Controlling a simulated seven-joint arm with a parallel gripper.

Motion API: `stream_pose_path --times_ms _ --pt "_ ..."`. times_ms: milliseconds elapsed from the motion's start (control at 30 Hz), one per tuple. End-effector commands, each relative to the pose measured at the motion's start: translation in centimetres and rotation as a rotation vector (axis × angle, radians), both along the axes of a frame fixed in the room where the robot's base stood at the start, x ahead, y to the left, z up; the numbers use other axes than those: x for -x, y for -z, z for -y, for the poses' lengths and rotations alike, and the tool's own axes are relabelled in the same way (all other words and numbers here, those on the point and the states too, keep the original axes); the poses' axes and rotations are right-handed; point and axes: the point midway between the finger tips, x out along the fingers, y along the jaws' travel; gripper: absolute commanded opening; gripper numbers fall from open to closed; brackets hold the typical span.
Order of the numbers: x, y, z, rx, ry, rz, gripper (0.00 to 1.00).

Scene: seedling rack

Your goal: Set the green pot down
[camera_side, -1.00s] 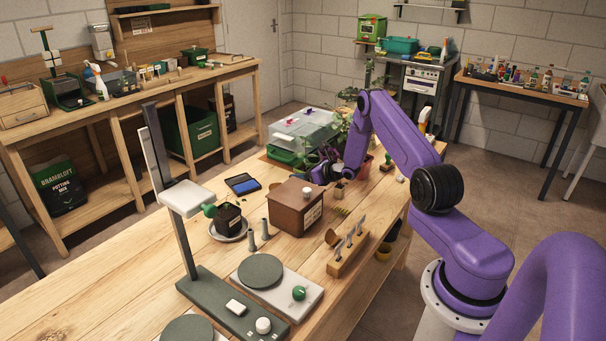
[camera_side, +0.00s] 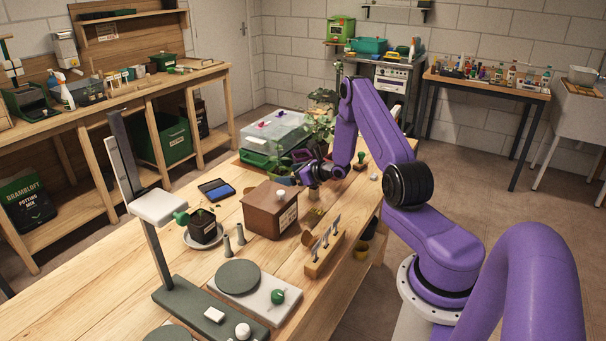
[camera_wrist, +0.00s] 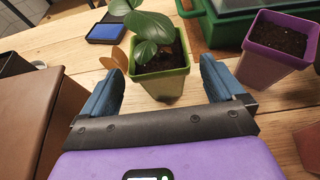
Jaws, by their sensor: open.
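The green pot (camera_wrist: 163,84), holding soil and a broad-leaved plant (camera_wrist: 148,25), stands upright on the wooden table in the wrist view. My gripper (camera_wrist: 162,66) is open, with one blue finger on each side of the pot. A gap shows between the pot and the right finger; the left finger is closer, and contact there cannot be told. In the side view my gripper (camera_side: 308,172) is low over the table behind the brown box, and the arm and leaves hide much of the pot.
The brown box (camera_side: 271,213) stands close on the left in the wrist view. A purple pot (camera_wrist: 268,70) of soil and a green tray (camera_wrist: 212,30) are to the right and behind. A blue pad (camera_wrist: 105,31) lies at the back left. Bare table shows between them.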

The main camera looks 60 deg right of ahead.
Motion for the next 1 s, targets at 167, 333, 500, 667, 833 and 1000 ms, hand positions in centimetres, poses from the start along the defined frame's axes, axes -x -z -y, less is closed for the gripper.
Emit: stream_pose_path --times_ms 167,333,500,667,833,1000 --pt "2.9 -1.2 0.0 -0.001 0.001 0.0 0.95" --pt "4.7 -1.9 0.1 0.0 0.001 0.0 0.95" --pt "5.4 -2.2 0.0 0.0 0.0 0.0 0.95" --pt "5.5 -2.2 0.0 0.0 0.0 0.0 0.95" --pt "5.3 -2.4 -0.1 0.003 -0.007 0.003 0.95" --pt "2.7 -5.6 -2.3 0.048 -0.137 0.058 0.95"
